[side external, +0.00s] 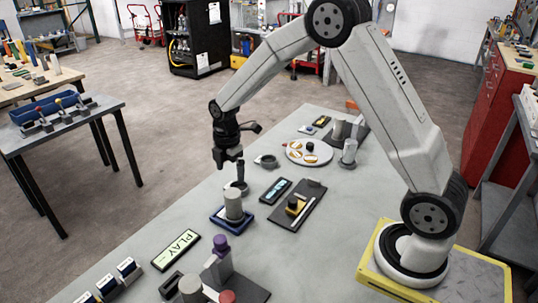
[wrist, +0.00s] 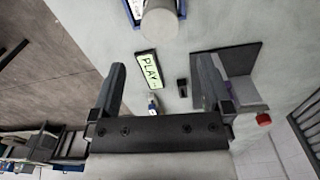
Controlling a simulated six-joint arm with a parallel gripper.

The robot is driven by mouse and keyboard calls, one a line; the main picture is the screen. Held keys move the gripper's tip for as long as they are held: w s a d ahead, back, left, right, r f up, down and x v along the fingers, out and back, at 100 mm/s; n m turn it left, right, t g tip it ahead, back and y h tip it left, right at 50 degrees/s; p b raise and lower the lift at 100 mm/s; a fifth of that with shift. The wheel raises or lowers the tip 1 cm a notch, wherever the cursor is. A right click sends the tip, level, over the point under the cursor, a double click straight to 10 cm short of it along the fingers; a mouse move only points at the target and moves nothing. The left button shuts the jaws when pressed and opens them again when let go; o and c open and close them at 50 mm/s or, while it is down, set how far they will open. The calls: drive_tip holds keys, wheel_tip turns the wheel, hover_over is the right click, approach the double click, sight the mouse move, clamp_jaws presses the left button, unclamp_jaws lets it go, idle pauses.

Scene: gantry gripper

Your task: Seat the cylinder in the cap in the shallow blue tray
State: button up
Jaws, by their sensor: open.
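A light grey cylinder (side external: 234,204) stands upright in the shallow blue tray (side external: 219,222) near the middle of the table. The cap is not clearly visible; I cannot tell whether the cylinder's base is in it. My gripper (side external: 229,168) points down above and slightly behind the tray, with its jaws apart and empty.
A dark round piece (side external: 238,187) lies just behind the tray. A PLAY sign (side external: 176,250) and a dark stand with a purple-topped post (side external: 220,262) are in front. A black board (side external: 290,219) is right of the tray. A white plate (side external: 325,156) is farther back. Bare table lies left.

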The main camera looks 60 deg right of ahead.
drive_tip(key=s+a+r+m+t, duration=0.1)
drive_tip(key=s+a+m, duration=0.1)
drive_tip(key=s+m, duration=0.6)
drive_tip(key=s+a+r+m+t, duration=0.1)
drive_tip(key=s+a+m, duration=0.1)
drive_tip(key=s+m, duration=0.6)
drive_tip(key=s, duration=0.2)
drive_tip(key=shift+s+a+r+m+t, duration=0.3)
drive_tip(key=shift+s+m, duration=0.05)
drive_tip(key=shift+m, duration=0.05)
idle(0.9)
